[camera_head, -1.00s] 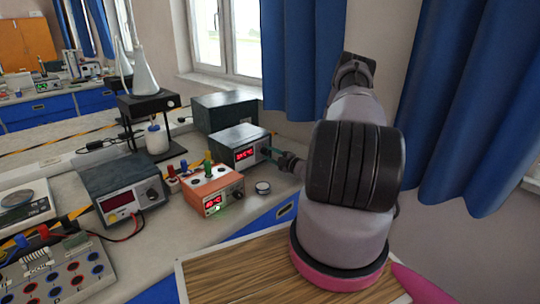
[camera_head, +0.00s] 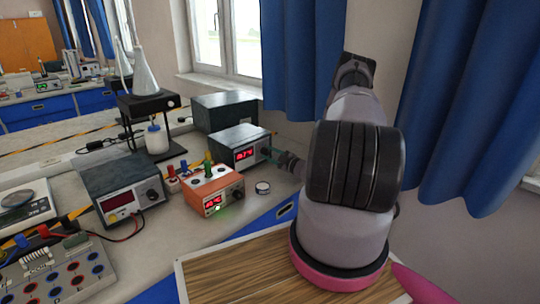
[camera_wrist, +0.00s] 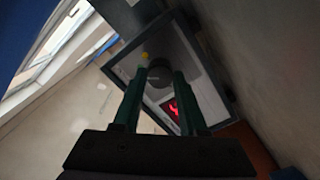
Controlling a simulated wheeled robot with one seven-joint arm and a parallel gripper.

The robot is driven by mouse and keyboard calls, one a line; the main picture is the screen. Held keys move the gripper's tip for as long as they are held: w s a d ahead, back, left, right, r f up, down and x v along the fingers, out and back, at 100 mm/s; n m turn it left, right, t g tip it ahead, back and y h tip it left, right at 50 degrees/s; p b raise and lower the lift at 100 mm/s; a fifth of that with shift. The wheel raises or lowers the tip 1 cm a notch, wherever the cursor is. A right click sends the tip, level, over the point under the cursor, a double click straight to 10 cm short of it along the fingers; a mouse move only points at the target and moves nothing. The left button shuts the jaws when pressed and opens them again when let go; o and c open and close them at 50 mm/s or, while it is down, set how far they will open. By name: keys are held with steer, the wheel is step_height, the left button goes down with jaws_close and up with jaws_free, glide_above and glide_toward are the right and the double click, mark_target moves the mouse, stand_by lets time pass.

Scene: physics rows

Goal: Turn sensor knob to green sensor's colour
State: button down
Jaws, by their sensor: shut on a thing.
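A dark grey box (camera_head: 226,139) with a red digital display (camera_head: 245,154) stands at the back of the bench; its display also shows in the wrist view (camera_wrist: 170,108). In the wrist view a dark round knob (camera_wrist: 160,74) on its pale front is held between the green fingers of my gripper (camera_wrist: 158,82). A small yellow mark (camera_wrist: 145,56) shows beside the knob. In the head view my gripper (camera_head: 270,153) is at the box's front right. A green sensor plug (camera_head: 208,162) stands on the orange box (camera_head: 206,180), which has a red display and a green light.
Red and blue plugs stand near the green one. A small round jar (camera_head: 262,187) sits right of the orange box. Another grey meter (camera_head: 115,184) with a dark knob (camera_head: 152,195) is to the left. A wooden board (camera_head: 240,268) lies in front. Blue curtains hang behind my arm.

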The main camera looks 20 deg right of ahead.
steer(key=shift+d, duration=0.1)
steer(key=shift+c, duration=2.2)
jaws_free()
steer(key=v, duration=1.1)
